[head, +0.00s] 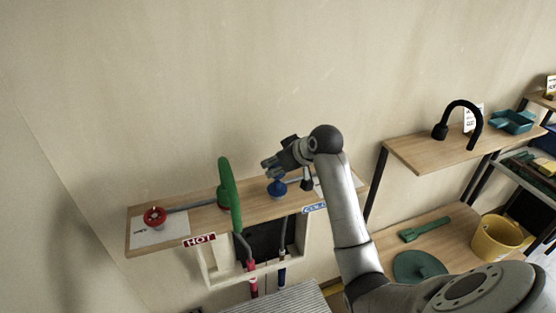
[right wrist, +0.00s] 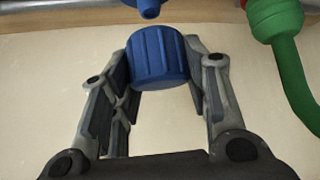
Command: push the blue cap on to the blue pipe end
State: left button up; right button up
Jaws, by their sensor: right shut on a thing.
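In the right wrist view, my right gripper (right wrist: 158,75) is shut on a ribbed blue cap (right wrist: 158,52), which sits between its fingertips. The blue pipe end (right wrist: 149,8) shows at the top edge of that view, cut off by the frame. A small gap of wall shows between it and the cap. In the head view, my right gripper (head: 268,167) is over the wooden shelf, and a blue part (head: 277,188) shows just below it; the cap cannot be told apart there. My left gripper is not in view.
A green curved pipe (head: 229,195) stands close to the left of my gripper. A red round handle (head: 154,216) is on the left of the shelf (head: 190,225). A right-hand shelf holds a black hooked object (head: 460,118). A yellow bucket (head: 496,238) stands lower right.

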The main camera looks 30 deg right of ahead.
aim_at(278, 182)
jog(key=shift+f, duration=0.75)
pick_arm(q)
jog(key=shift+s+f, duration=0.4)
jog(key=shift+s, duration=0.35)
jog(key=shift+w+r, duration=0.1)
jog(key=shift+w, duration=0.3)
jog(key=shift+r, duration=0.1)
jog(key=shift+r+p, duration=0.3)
pick_arm(e)
jog(key=shift+r, duration=0.1)
pick_arm(q)
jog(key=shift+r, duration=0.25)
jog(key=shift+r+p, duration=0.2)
jog(key=shift+p, duration=0.25)
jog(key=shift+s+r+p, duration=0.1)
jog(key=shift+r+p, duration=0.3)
jog(key=shift+p, duration=0.05)
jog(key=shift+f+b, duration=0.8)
jog(key=shift+b, duration=0.05)
pick_arm(e)
jog(key=shift+s+f, duration=0.1)
jog(key=shift+f, duration=2.15)
